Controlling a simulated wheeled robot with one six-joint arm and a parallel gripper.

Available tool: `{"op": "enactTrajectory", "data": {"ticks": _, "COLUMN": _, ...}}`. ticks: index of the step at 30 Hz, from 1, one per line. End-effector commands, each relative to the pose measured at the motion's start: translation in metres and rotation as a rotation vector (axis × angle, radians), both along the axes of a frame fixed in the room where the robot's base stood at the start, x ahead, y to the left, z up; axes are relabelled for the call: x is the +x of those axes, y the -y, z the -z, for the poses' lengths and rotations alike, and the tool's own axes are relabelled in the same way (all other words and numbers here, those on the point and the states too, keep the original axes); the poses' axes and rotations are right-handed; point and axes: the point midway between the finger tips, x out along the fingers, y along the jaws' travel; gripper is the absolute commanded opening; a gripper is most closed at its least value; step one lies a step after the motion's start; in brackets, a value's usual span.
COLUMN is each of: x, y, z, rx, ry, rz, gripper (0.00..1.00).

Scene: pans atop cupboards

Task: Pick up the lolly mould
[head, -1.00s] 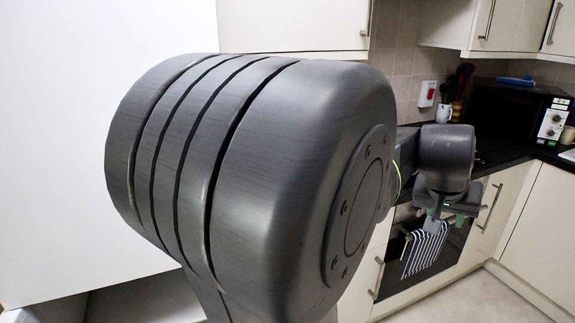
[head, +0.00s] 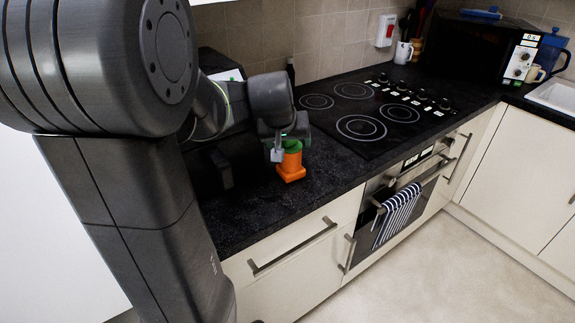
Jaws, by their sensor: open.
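An orange object with a green top (head: 291,166) stands upright on the black worktop in the head view, left of the hob. It looks like the lolly mould, though its shape is partly hidden. My gripper (head: 279,150) is open right at its upper part, with a finger in front of its left side. I cannot tell whether the fingers touch it or whether the far finger is behind it.
The black worktop (head: 262,215) runs past a hob (head: 372,112). A black appliance (head: 212,170) stands close on the left. A microwave (head: 470,48), a white mug (head: 403,52) and utensils are farther back. A striped towel (head: 397,213) hangs on the oven handle.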

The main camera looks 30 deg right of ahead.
Motion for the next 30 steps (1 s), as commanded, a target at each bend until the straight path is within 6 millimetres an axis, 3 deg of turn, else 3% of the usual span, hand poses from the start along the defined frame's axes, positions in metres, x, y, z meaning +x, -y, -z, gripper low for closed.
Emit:
{"op": "enactTrajectory", "data": {"ticks": 9, "x": 0.017, "y": 0.013, "z": 0.035, "rx": 0.003, "ry": -0.003, "rz": 0.0, "gripper": 0.72}}
{"op": "enactTrajectory", "data": {"ticks": 20, "x": 0.02, "y": 0.016, "z": 0.041, "rx": 0.001, "ry": 0.0, "rz": 0.0, "gripper": 0.72}}
{"op": "enactTrajectory", "data": {"ticks": 27, "x": 0.02, "y": 0.016, "z": 0.041, "rx": 0.001, "ry": 0.0, "rz": 0.0, "gripper": 0.25}}
{"op": "enactTrajectory", "data": {"ticks": 30, "x": 0.021, "y": 0.016, "z": 0.04, "rx": 0.0, "ry": 0.001, "rz": -0.002, "gripper": 0.1}}
